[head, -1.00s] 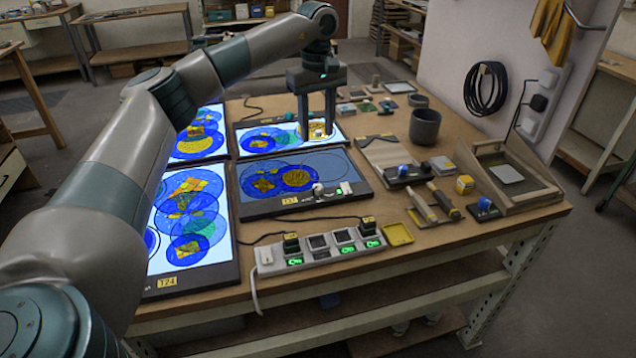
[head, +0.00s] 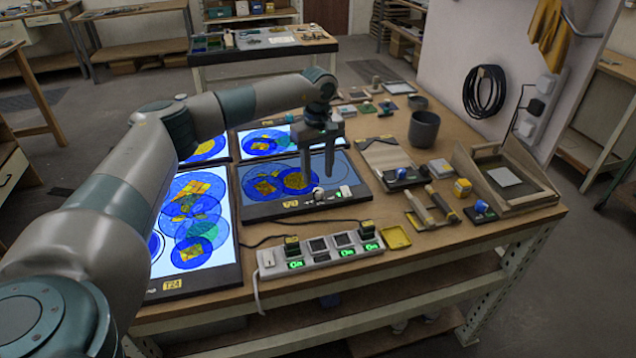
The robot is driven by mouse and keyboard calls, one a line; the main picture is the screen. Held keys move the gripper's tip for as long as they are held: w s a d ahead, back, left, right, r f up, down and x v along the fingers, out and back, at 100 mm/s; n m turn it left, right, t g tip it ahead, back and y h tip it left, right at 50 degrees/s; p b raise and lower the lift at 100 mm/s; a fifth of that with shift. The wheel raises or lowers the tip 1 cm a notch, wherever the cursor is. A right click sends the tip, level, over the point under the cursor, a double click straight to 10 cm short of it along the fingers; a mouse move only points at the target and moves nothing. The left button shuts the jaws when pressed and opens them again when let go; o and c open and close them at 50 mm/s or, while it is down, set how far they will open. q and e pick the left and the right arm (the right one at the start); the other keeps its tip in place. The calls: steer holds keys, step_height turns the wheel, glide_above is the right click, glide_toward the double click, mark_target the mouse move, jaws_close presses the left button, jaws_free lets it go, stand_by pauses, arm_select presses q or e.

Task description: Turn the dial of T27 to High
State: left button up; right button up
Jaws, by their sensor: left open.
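Several flat light panels with blue and yellow glass circles lie on the workbench. The front middle panel (head: 262,208) glows more dimly than the others; its yellow label is too small to read surely, so I cannot tell if it is T27. A small round pale dial (head: 318,193) sits on its front edge, beside a small white switch plate (head: 345,191). My left gripper (head: 320,178) points down, open and empty, just above and behind this dial. I cannot tell whether its fingertips touch anything. My right gripper is out of view.
A bright panel labelled T24 (head: 165,284) lies at the left, under my left arm. A power strip (head: 320,254) with green lights and plugs lies in front. A yellow tray (head: 395,237), tools and a dark cup (head: 424,129) stand to the right.

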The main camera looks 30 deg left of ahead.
mark_target(318, 190)
arm_select(q)
steer(key=shift+f+p, duration=0.65)
steer(key=shift+f, duration=2.2)
jaws_close()
